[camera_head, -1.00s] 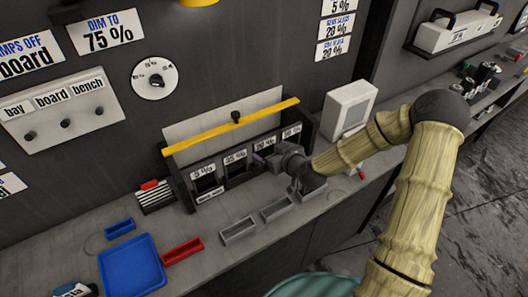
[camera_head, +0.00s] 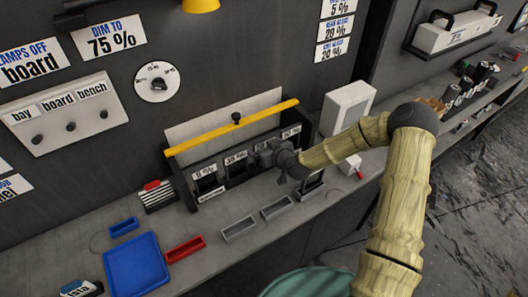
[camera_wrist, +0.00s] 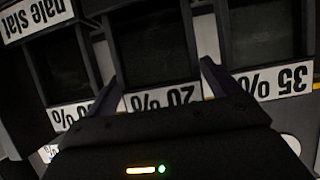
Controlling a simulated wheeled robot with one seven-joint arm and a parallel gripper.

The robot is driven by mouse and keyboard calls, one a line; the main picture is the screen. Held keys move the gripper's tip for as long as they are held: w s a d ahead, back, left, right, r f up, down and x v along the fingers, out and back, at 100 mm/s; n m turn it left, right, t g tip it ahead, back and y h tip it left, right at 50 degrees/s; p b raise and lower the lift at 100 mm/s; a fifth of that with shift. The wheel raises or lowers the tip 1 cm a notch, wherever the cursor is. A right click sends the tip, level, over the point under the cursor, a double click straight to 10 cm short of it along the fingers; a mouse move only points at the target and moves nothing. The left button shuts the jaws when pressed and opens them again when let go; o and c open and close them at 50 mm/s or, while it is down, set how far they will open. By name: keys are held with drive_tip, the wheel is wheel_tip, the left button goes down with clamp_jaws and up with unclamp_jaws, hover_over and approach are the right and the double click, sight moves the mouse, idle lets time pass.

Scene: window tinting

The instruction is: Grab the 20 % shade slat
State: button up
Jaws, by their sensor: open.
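The 20 % shade slat is a dark panel in a slot of the black rack (camera_head: 190,200), under the yellow bar. In the wrist view the slat (camera_wrist: 155,45) is in the middle, with its "20 %" label (camera_wrist: 163,98) upside down below it. In the head view my gripper (camera_head: 264,157) is in front of that slot and hides most of it. In the wrist view my gripper (camera_wrist: 164,72) is open, with one finger on each side of the slat. Contact cannot be told.
The 35 % slat label (camera_wrist: 275,82) is on one side, and another slat (camera_wrist: 60,65) is on the other. Two grey trays (camera_head: 239,229) lie on the bench in front. A blue tray (camera_head: 135,265) and a red tray (camera_head: 184,249) are further left. A white box (camera_head: 345,108) stands right.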

idle(0.5)
drive_tip(key=c, duration=0.8)
drive_tip(key=shift+o, duration=0.2)
drive_tip(key=shift+r+b, duration=1.2)
drive_tip(key=shift+r, duration=3.85)
